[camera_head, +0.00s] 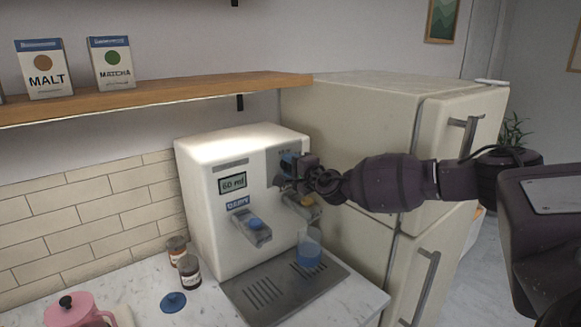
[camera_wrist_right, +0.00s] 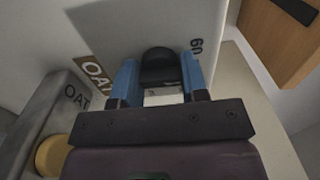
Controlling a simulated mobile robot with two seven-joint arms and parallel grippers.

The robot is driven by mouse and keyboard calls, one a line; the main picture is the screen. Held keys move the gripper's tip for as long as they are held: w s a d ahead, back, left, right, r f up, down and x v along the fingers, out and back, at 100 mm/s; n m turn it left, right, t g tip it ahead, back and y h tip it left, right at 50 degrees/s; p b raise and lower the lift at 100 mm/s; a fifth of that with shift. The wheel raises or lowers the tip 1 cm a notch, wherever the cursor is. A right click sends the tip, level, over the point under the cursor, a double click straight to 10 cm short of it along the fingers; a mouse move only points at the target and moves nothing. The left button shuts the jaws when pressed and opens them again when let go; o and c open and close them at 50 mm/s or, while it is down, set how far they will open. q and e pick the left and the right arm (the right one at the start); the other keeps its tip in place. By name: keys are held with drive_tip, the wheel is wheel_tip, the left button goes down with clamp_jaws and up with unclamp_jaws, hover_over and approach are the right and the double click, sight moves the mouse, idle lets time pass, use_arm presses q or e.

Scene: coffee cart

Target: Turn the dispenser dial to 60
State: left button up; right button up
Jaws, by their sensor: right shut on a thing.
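The dispenser (camera_head: 215,175) is a cream-white machine on the counter, and its display (camera_head: 232,183) appears to read "60 ml". My right gripper (camera_head: 291,170) reaches in from the right to the dial on the machine's front. In the right wrist view, its two blue fingers (camera_wrist_right: 160,82) are shut on the black dial (camera_wrist_right: 160,65), one on each side. A "60" mark shows just right of the dial. The head view mostly hides the dial behind the gripper. My left gripper is not in view.
A glass with blue content (camera_head: 308,250) stands on the drip tray (camera_head: 262,292) below the gripper. Small jars (camera_head: 189,272), a blue lid (camera_head: 173,302) and a pink pot (camera_head: 75,312) are at the left. A cream fridge (camera_head: 350,115) stands close on the right.

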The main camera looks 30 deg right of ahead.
drive_tip(key=o, duration=0.9)
use_arm(q)
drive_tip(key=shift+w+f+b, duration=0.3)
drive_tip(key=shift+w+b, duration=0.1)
drive_tip(key=shift+b, duration=0.55)
use_arm(e)
drive_tip(key=s, duration=1)
drive_tip(key=shift+s+d, duration=0.4)
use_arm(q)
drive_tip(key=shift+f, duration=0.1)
